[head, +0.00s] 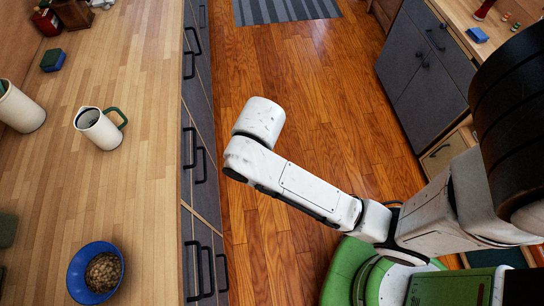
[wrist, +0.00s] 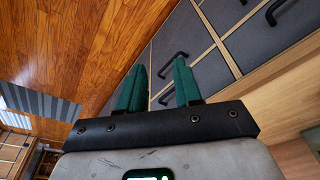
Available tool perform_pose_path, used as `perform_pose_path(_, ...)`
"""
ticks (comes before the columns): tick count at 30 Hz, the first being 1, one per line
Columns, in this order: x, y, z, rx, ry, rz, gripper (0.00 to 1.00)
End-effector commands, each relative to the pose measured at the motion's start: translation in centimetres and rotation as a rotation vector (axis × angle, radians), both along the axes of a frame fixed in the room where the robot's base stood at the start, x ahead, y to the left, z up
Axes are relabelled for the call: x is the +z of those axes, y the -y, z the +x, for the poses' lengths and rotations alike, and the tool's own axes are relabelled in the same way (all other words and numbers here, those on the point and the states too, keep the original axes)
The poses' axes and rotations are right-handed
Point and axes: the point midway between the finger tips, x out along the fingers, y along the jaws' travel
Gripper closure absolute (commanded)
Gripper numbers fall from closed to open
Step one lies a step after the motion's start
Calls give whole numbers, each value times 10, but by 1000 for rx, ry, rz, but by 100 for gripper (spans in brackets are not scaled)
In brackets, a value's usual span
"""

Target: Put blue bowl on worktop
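The blue bowl (head: 77,274) stands upright on the wooden worktop (head: 150,180) at the lower left of the head view. It holds a heap of small brown pieces. In the wrist view my gripper (wrist: 158,72) shows green fingers standing apart with nothing between them, in front of grey drawer fronts. In the head view my white arm reaches left over the floor, to the right of the worktop and its drawers. The gripper fingers are hidden there. The bowl is not in the wrist view.
A white jug with a green handle (head: 99,127), a white container (head: 18,108) and a blue-green sponge (head: 53,60) stand on the worktop. Drawer handles (head: 198,165) jut out along its front. Wooden floor and a striped rug (head: 285,10) lie between the counters.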

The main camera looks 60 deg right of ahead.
Motion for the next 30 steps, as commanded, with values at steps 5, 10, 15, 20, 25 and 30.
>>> perform_pose_path(5, -23, 13, -69, 52, -78, -23, 66)
perform_pose_path(10, -29, 9, -95, 81, -104, -20, 66)
perform_pose_path(15, -30, 8, -99, 88, -107, -19, 66)
perform_pose_path(20, -31, 8, -98, 87, -107, -18, 66)
perform_pose_path(25, -47, 7, -98, 87, -107, -14, 66)
perform_pose_path(30, -79, 5, -98, 90, -106, -2, 66)
